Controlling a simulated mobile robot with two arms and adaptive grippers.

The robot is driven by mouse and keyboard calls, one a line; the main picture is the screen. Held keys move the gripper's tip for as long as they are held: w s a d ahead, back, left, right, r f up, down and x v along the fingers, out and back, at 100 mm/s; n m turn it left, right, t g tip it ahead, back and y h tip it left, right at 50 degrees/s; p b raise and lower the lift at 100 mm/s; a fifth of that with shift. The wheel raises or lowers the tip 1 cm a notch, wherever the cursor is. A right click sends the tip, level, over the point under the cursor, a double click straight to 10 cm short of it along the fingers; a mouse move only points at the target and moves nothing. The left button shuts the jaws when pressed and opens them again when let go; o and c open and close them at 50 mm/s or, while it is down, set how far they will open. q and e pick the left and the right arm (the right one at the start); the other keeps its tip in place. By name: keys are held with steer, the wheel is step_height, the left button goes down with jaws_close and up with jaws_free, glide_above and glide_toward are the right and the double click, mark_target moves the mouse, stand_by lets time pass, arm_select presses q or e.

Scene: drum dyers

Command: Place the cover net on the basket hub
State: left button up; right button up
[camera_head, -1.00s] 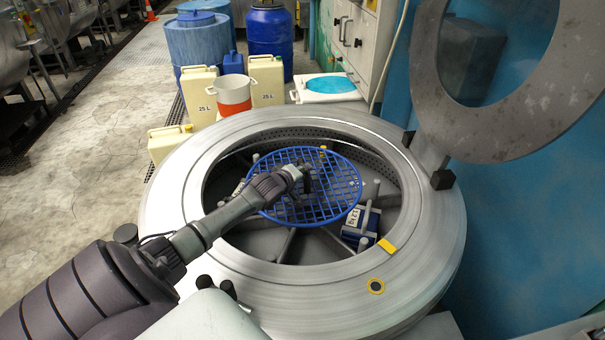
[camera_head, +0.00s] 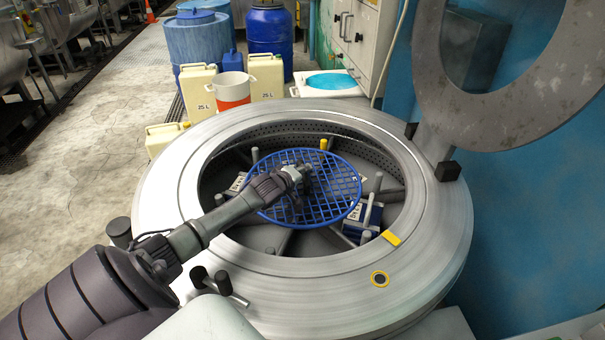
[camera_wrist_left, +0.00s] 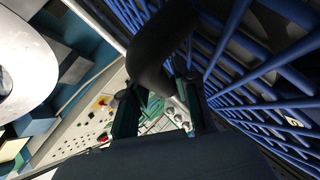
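The cover net (camera_head: 331,205) is a round blue grid over the open drum basket (camera_head: 390,208), a little tilted. My left gripper (camera_head: 303,182) reaches in from the left to the net's middle. It appears shut on the net there, though the grip is partly hidden. In the left wrist view, the fingers (camera_wrist_left: 160,108) are near a dark rounded part, with the blue bars (camera_wrist_left: 262,68) of the net close on the right. The basket hub is hidden under the net and gripper, so I cannot tell whether they touch. My right gripper is not in view.
A wide metal ring (camera_head: 430,225) surrounds the basket, with the raised lid ring (camera_head: 435,80) at right. Upright pins, one with a yellow top (camera_head: 323,144), and a blue block (camera_head: 357,222) stand around the net. Canisters and an orange-white bucket (camera_head: 232,92) stand behind.

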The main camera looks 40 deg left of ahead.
arm_select(q)
steer(key=shift+o, duration=0.8)
steer(key=shift+r, duration=0.1)
steer(key=p+v, duration=0.1)
steer(key=v, duration=1)
steer(key=shift+s, duration=0.15)
steer(key=shift+s+d+r, duration=0.1)
steer(key=shift+s+r, duration=0.15)
steer(key=shift+s, duration=0.1)
steer(key=shift+p, duration=0.3)
